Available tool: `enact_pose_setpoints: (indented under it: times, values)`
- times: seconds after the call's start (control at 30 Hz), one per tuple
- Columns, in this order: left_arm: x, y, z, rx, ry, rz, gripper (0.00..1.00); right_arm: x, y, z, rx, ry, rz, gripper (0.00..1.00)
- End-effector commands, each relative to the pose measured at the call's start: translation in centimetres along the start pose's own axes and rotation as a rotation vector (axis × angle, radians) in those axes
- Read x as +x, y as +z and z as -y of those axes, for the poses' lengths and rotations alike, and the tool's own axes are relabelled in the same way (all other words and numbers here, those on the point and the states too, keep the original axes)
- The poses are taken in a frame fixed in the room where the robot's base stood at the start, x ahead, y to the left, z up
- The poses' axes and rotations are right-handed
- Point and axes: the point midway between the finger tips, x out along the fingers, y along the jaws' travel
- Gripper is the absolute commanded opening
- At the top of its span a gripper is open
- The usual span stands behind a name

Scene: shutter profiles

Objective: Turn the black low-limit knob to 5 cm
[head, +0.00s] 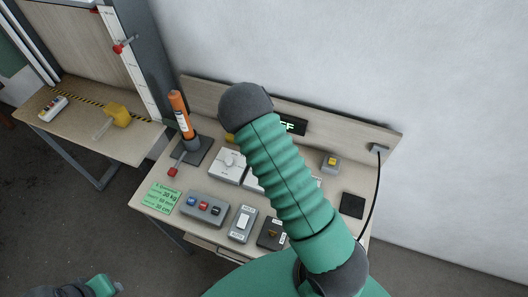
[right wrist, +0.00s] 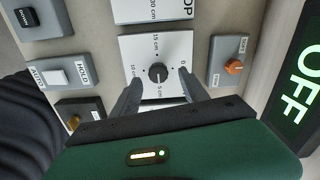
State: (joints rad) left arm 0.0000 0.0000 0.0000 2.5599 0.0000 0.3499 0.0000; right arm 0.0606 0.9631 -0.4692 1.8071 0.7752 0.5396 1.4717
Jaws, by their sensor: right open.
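The black low-limit knob (right wrist: 158,73) sits in the middle of a white dial plate (right wrist: 131,44) in the right wrist view. The plate is marked 0 at the right, 5 cm at the bottom, 10 at the left and 15 cm at the top. I cannot tell surely where the knob's pointer stands. My right gripper (right wrist: 160,77) is open, one finger on each side of the knob, with gaps to it. In the head view my right arm hides this knob and the gripper.
In the right wrist view an orange rotary switch (right wrist: 234,67) lies right of the dial, a lit OFF display (right wrist: 298,85) farther right, and a HOLD switch (right wrist: 55,76) left.

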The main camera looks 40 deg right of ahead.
Motion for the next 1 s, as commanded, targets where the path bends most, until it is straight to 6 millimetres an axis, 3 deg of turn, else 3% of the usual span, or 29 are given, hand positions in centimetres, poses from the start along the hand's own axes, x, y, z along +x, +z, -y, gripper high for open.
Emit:
enact_pose_setpoints:
  times: [0.3,0.43,0.6,1.0]
  values:
    - [1.2,0.3,0.0,0.0,0.0,0.0,0.36,-9.2,0.1,0.2,-0.001,-0.005,0.004,0.52]
    - [1.4,0.3,0.0,0.0,0.0,0.0,0.36,-11.7,0.1,0.2,-0.001,-0.003,0.003,0.52]
    - [1.4,0.3,0.0,0.0,0.0,0.0,0.36,-12.9,0.0,0.2,0.001,0.0,0.0,0.52]
    - [1.4,0.3,0.0,0.0,0.0,0.0,0.36,-13.0,0.0,0.2,0.0,0.0,0.0,0.52]
